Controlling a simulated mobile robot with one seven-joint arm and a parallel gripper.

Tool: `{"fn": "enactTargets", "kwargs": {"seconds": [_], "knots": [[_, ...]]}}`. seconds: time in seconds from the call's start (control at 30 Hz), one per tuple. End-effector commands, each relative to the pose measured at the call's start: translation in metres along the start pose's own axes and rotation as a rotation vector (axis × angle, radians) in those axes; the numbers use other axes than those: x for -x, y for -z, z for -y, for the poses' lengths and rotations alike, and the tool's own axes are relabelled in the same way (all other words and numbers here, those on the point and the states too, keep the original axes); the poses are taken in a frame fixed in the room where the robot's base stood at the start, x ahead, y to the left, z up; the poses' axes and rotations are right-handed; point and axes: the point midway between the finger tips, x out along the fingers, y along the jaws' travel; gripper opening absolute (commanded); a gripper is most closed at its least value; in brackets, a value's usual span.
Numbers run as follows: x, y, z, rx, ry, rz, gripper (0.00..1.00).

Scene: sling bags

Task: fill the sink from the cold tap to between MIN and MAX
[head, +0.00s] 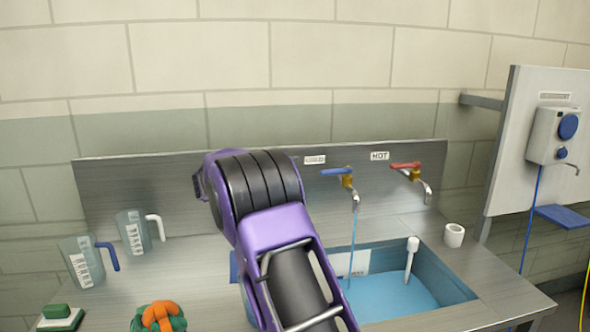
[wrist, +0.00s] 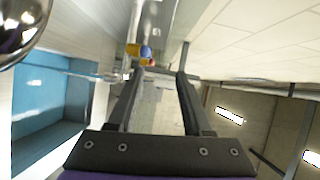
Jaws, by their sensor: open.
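The steel sink (head: 458,290) holds blue water (head: 395,298), also in the wrist view (wrist: 38,85). The cold tap (head: 347,180) has a blue lever, and a thin stream (head: 352,245) runs from its spout into the sink. A white plate (head: 350,262) is on the sink's back wall; its marks are too small to read, so I cannot tell the level against MIN and MAX. In the wrist view my gripper (wrist: 164,75) is open and empty, with the cold tap's blue lever (wrist: 146,51) just beyond its fingertips. My arm hides the gripper in the head view.
The hot tap (head: 411,174) with a red lever is right of the cold tap. A white upright pipe (head: 411,258) stands in the sink. A white ring (head: 454,235) sits on the right rim. Jugs (head: 84,262) (head: 133,232) stand on the left counter.

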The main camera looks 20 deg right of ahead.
Motion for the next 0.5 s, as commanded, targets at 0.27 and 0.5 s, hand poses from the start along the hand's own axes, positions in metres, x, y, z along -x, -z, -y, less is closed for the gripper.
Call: {"fn": "enactTargets", "kwargs": {"seconds": [0.27,0.5], "knots": [[0.02,-0.001,-0.002,0.0,0.0,0.001,0.5],[0.036,-0.001,-0.003,0.0,0.0,0.0,0.5]]}}
